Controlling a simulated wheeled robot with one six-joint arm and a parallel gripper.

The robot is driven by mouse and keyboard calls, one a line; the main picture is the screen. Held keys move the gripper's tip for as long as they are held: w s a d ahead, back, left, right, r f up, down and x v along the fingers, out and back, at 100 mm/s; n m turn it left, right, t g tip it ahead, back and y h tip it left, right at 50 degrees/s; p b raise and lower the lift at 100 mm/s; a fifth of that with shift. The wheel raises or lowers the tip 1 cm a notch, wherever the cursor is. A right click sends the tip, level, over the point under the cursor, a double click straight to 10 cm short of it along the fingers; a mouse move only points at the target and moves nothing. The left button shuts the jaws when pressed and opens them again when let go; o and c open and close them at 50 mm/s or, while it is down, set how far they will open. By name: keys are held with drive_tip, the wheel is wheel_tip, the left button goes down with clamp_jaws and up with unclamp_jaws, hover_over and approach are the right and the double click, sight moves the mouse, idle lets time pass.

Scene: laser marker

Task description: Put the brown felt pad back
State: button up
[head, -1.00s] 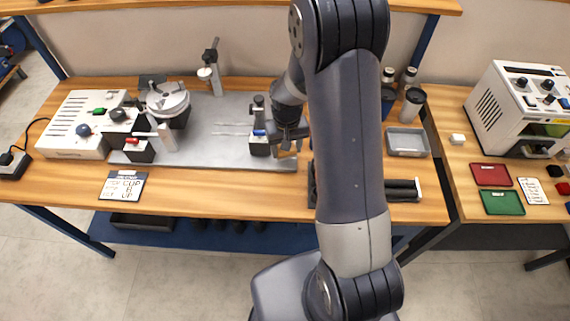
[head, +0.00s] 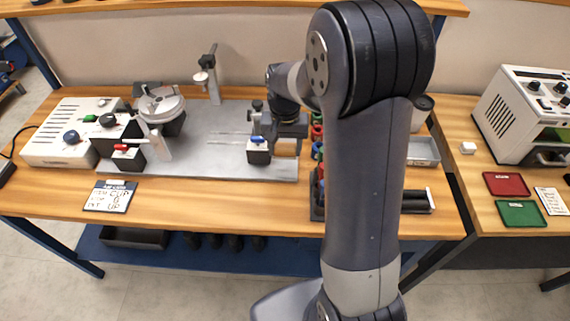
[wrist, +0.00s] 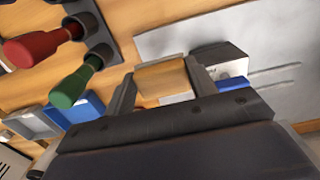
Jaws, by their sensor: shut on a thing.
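The brown felt pad (wrist: 162,80) shows in the wrist view as a tan-brown block between my two fingertips. My gripper (wrist: 162,84) is shut on it. In the head view my gripper (head: 286,145) is low over the right end of the grey metal plate (head: 225,160), just right of a small clamp with a blue lever (head: 258,142).
A rack with red and green handled tools (wrist: 75,88) stands close by. Blue trays (wrist: 78,108) and a grey tray (head: 423,151) lie beyond. A marking machine with a round dial (head: 160,104) stands on the plate's left. A written card (head: 110,196) lies at the front edge.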

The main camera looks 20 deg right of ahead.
sight(285, 157)
drive_tip(key=shift+f, duration=3.05)
drive_tip(key=shift+f, duration=0.2)
drive_tip(key=o, duration=0.9)
drive_tip(key=shift+o, duration=0.2)
drive_tip(key=shift+r, duration=0.1)
wheel_tip(285, 157, up, 12)
drive_tip(key=shift+r, duration=0.1)
